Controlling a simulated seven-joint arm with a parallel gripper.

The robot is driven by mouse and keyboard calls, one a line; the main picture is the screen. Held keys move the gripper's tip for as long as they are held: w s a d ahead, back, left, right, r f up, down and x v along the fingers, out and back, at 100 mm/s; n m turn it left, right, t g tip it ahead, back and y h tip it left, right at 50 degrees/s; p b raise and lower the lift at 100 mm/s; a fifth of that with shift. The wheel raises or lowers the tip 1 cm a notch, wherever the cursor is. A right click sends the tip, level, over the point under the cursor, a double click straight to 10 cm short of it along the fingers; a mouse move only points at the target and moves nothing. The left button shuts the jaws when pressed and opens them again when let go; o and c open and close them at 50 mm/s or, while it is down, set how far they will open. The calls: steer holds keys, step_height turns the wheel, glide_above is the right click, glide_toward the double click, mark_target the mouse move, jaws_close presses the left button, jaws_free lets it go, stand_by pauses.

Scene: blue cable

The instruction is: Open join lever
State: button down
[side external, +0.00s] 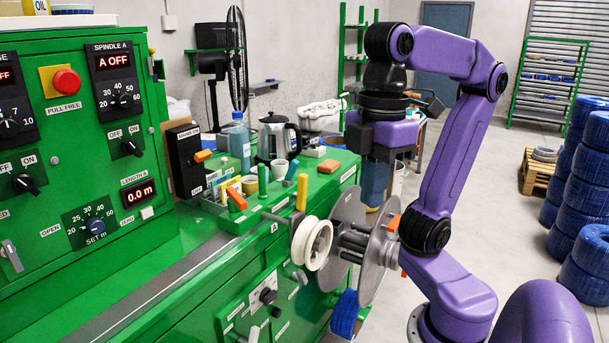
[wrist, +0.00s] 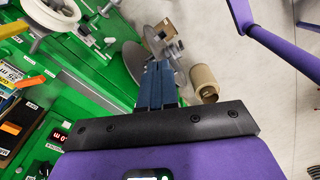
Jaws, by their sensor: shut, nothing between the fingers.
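My gripper (side external: 375,182) hangs pointing down to the right of the green bench top, behind the metal reel flanges. Its blue fingers are together and empty; they also show in the wrist view (wrist: 158,82). Several coloured levers stand on the bench: an orange lever (side external: 236,197), a green lever (side external: 263,180), a yellow lever (side external: 301,192) and a teal lever (side external: 290,171). Their labels are too small to read, so I cannot tell which is the join lever. My gripper is apart from all of them.
A white spool (side external: 312,243) and a metal reel (side external: 350,240) stick out from the machine front. A kettle (side external: 279,136), a cup (side external: 279,168) and a blue bottle (side external: 239,140) stand behind the levers. Blue cable coils (side external: 585,200) are stacked at the right.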

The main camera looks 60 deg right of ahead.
steer(key=w+a+f+m+g+y, duration=0.3)
steer(key=w+a+m+g+y, duration=0.25)
steer(key=w, duration=0.35)
steer(key=w+d+r+m+t+y, duration=0.1)
steer(key=w+d+m+t+y, duration=0.15)
steer(key=w+m+y, duration=0.35)
steer(key=w+d+r+m+t+y, duration=0.2)
steer(key=w+t+y, duration=0.1)
steer(key=w, duration=0.6)
steer(key=w+d+m+t+h, duration=0.2)
steer(key=d+m+t, duration=0.3)
steer(key=d+t, duration=0.55)
steer(key=w+d+m+t+h, duration=0.1)
steer(key=d+m+t+h, duration=0.2)
steer(key=d+m+t, duration=0.7)
steer(key=s+d+m+t+h, duration=0.1)
steer(key=s+d+h, duration=0.35)
steer(key=d, duration=0.25)
steer(key=s+d+m+t+h, duration=0.1)
steer(key=s+d+h, duration=0.2)
steer(key=d+h, duration=0.3)
glide_toward(296, 168)
steer(key=shift+y, duration=0.3)
steer(key=x, duration=0.6)
steer(key=shift+w+d+r, duration=0.15)
steer(key=shift+w+r, duration=0.1)
steer(key=shift+w, duration=0.1)
